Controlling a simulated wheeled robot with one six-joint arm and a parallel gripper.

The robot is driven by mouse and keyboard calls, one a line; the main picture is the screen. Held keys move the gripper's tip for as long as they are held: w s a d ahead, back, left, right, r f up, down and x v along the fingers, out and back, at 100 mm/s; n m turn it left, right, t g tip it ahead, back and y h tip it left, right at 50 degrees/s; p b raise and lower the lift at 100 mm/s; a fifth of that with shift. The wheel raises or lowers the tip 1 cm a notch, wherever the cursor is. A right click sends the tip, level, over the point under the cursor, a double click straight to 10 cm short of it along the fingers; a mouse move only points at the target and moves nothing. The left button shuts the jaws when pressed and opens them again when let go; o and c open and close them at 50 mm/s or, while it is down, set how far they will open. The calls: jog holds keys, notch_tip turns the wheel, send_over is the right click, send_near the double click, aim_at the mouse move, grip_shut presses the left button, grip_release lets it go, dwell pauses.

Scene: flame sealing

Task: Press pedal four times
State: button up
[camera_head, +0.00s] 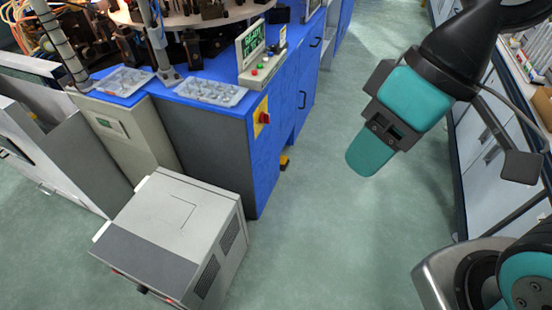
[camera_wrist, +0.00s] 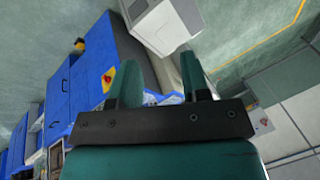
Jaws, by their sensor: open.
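The pedal (camera_head: 284,162) is a small yellow-orange and dark thing on the floor, close against the foot of the blue cabinet. In the wrist view a small yellow thing (camera_wrist: 79,45) at the cabinet's base looks like the same pedal. My gripper (camera_head: 370,155) hangs in the air over the aisle, to the right of the pedal and well apart from it. In the wrist view its two teal fingers (camera_wrist: 158,85) stand apart with nothing between them.
The blue cabinet (camera_head: 262,170) carries a control box (camera_head: 258,72), a red knob on a yellow plate (camera_head: 263,117) and clear trays (camera_head: 210,91). A grey box unit (camera_head: 175,225) stands at the front left. White drawers (camera_head: 485,150) line the right. The green aisle floor (camera_head: 320,220) is clear.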

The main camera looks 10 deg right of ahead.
jog(key=shift+c, duration=0.2)
dwell(0.3)
jog(key=shift+s+a, duration=0.1)
grip_shut()
dwell(1.4)
